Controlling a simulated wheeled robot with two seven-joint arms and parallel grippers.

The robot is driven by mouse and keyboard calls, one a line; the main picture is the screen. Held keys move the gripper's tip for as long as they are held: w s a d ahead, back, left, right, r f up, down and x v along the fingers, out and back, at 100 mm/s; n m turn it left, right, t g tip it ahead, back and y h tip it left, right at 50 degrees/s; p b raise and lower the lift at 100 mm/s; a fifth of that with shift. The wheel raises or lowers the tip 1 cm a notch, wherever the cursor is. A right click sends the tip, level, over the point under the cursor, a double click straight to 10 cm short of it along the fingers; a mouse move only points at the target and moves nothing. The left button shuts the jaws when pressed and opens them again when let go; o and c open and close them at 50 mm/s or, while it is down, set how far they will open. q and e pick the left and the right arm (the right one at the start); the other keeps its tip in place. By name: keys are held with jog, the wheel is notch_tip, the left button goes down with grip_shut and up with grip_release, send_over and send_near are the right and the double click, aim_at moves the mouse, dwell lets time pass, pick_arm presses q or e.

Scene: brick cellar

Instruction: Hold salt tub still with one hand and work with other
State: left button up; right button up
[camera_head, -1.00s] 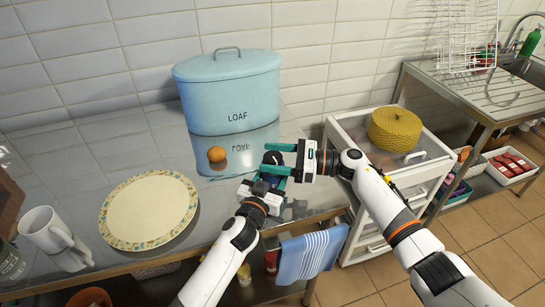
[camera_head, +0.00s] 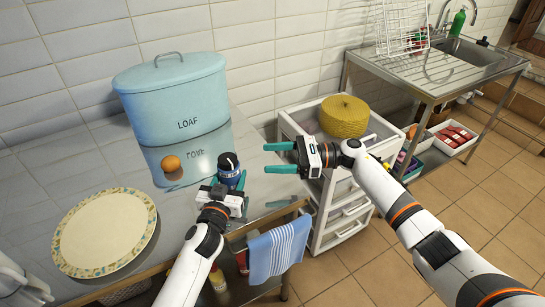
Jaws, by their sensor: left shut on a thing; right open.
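The salt tub (camera_head: 229,178) is a small blue tub with a dark top, standing upright on the metal counter near its front right edge. My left gripper (camera_head: 229,186) is shut on the tub from the front, its teal fingers on either side and hiding the lower part. My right gripper (camera_head: 268,158) is open and empty, to the right of the tub and apart from it. Its teal fingers point left towards the tub.
A patterned plate (camera_head: 105,232) lies at left. A white drawer cart (camera_head: 345,205) bearing a yellow woven basket (camera_head: 344,116) stands right. A striped towel (camera_head: 277,250) hangs in front.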

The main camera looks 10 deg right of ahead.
pick_arm(q)
jog(key=o, duration=1.1)
jog(key=shift+o, duration=0.2)
jog(key=shift+s, duration=0.1)
jog(key=v, duration=1.2)
jog(key=shift+f, duration=0.1)
